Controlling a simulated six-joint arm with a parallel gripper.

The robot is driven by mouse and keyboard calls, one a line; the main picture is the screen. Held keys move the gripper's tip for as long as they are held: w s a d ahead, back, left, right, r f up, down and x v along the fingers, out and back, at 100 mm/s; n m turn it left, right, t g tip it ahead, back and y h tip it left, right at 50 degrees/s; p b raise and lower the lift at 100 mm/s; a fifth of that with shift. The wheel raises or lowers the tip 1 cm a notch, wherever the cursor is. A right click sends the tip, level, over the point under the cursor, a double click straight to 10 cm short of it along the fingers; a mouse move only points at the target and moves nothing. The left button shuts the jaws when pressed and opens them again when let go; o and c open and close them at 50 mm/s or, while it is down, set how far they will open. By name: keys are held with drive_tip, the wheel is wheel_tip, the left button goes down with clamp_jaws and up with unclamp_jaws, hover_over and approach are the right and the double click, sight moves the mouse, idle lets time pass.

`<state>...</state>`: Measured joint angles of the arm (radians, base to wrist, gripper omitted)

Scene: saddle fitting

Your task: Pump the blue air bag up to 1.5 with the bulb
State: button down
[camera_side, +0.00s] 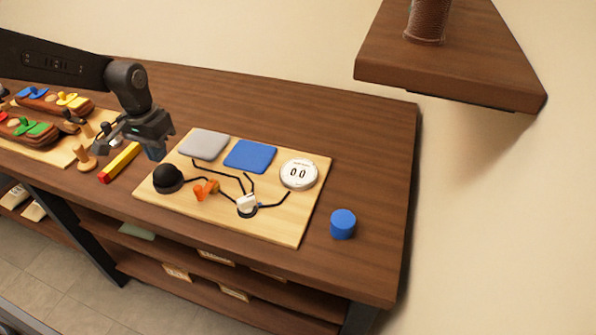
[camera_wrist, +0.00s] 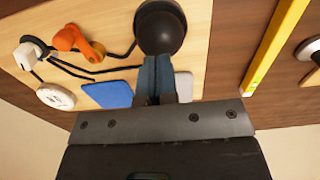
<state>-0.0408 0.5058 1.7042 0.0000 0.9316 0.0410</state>
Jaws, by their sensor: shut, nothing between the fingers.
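The blue air bag (camera_side: 250,156) lies flat on a light wooden board (camera_side: 285,232); it also shows in the wrist view (camera_wrist: 108,94). The black bulb (camera_side: 168,178) stands at the board's left side. A round white gauge (camera_side: 298,173) right of the blue bag reads 0 0. An orange valve (camera_side: 206,189) and a white switch-like part (camera_side: 247,203) sit on the black hoses. My gripper (camera_side: 156,152) is shut and empty, above and behind the bulb in the side view. In the wrist view its fingertips (camera_wrist: 159,62) overlap the lower edge of the bulb (camera_wrist: 161,27); contact cannot be told.
A grey bag (camera_side: 204,144) lies left of the blue one. A blue cylinder (camera_side: 343,223) stands right of the board. A yellow bar with a red end (camera_side: 120,162) and wooden pegs (camera_side: 86,160) lie to the left, near saddle-like parts (camera_side: 52,102). The table's back right is clear.

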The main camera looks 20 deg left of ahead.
sight(162, 166)
drive_tip(key=shift+f, duration=0.1)
idle(0.3)
drive_tip(key=shift+f, duration=1.95)
drive_tip(key=shift+r, duration=2.05)
drive_tip(key=shift+f, duration=0.2)
drive_tip(key=shift+f, duration=1.9)
drive_tip(key=shift+r, duration=2.1)
drive_tip(key=shift+f, duration=0.1)
